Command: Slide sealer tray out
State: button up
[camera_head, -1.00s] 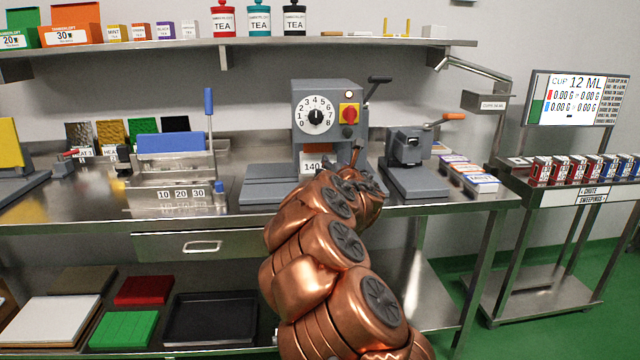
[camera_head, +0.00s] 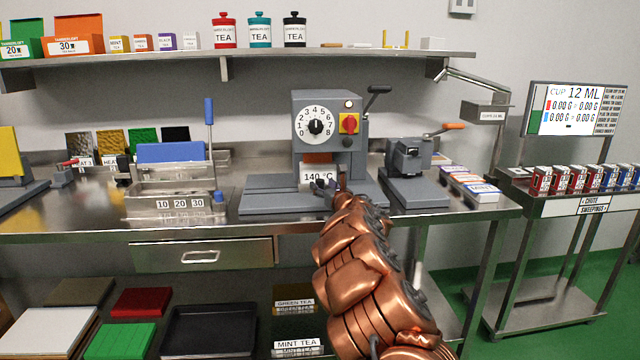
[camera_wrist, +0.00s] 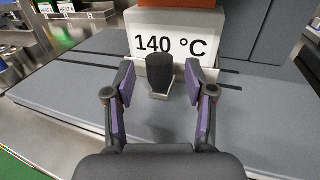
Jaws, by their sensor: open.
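The grey sealer (camera_head: 316,128) stands on the steel bench, with a numbered dial and a red-yellow switch. Its white "140 °C" label (camera_head: 315,177) is at the front, above the grey base plate (camera_head: 262,197). In the wrist view the label (camera_wrist: 172,44) is straight ahead. A dark round knob on a small pale bracket (camera_wrist: 160,74) sticks out in front of it; I take it for the tray's handle. My gripper (camera_head: 325,186) is open, and in the wrist view its purple-padded fingers (camera_wrist: 155,100) stand either side of the knob, apart from it. The tray's body is hidden.
A grey lever press (camera_head: 408,165) stands right of the sealer. A steel rack with a blue block (camera_head: 170,151) and an upright blue-handled lever (camera_head: 209,112) is to the left. The bench front edge runs below, with a drawer (camera_head: 200,255) under it.

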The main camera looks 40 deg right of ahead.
jog(key=shift+x, duration=1.4)
jog(key=shift+c, duration=0.3)
grip_shut()
